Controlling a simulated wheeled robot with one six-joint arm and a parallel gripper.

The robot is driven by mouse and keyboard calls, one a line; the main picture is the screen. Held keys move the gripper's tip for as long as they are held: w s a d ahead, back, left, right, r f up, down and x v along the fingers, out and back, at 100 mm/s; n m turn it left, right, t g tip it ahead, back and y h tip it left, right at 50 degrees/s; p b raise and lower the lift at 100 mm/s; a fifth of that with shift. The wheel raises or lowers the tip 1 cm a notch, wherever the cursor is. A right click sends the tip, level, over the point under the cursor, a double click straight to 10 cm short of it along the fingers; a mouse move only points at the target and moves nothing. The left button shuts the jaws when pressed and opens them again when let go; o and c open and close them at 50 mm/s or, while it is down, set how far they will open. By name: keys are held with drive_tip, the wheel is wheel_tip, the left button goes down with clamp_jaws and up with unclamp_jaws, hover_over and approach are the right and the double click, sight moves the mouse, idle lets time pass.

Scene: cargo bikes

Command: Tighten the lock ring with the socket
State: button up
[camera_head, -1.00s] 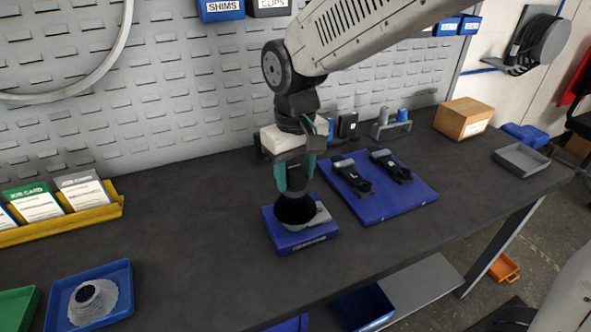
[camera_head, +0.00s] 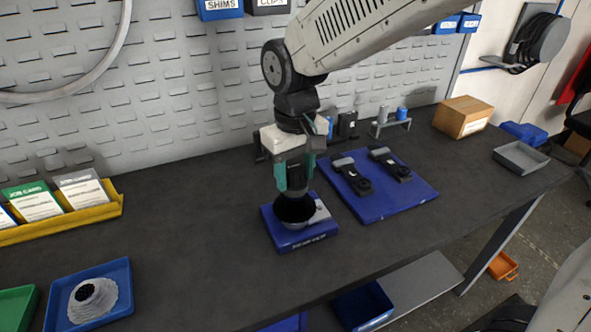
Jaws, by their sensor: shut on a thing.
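My gripper (camera_head: 294,178) points down over the blue block (camera_head: 290,237) at the middle of the bench. Its green-edged fingers are shut on a dark round socket (camera_head: 295,209). The socket sits over a grey metal part (camera_head: 319,212) on the block, of which only the right side shows. The lock ring cannot be made out there; the socket hides that spot. A light-grey toothed disc with a dark centre (camera_head: 97,298) lies in a blue tray (camera_head: 125,269) at the lower left.
A blue mat (camera_head: 385,205) with two black tools (camera_head: 351,178) lies right of the block. Behind it stands a small rack (camera_head: 391,127). A cardboard box (camera_head: 463,117) and grey tray (camera_head: 521,158) are farther right. A yellow card holder (camera_head: 75,217) is at left. The bench between is clear.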

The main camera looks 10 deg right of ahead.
drive_tip(key=shift+f, duration=0.4)
idle(0.4)
drive_tip(key=o, duration=0.4)
drive_tip(key=shift+c, duration=0.2)
drive_tip(key=c, duration=0.7)
drive_tip(key=m, duration=0.6)
drive_tip(key=shift+f, duration=0.1)
drive_tip(key=shift+a+m, duration=0.1)
drive_tip(key=shift+m, duration=0.3)
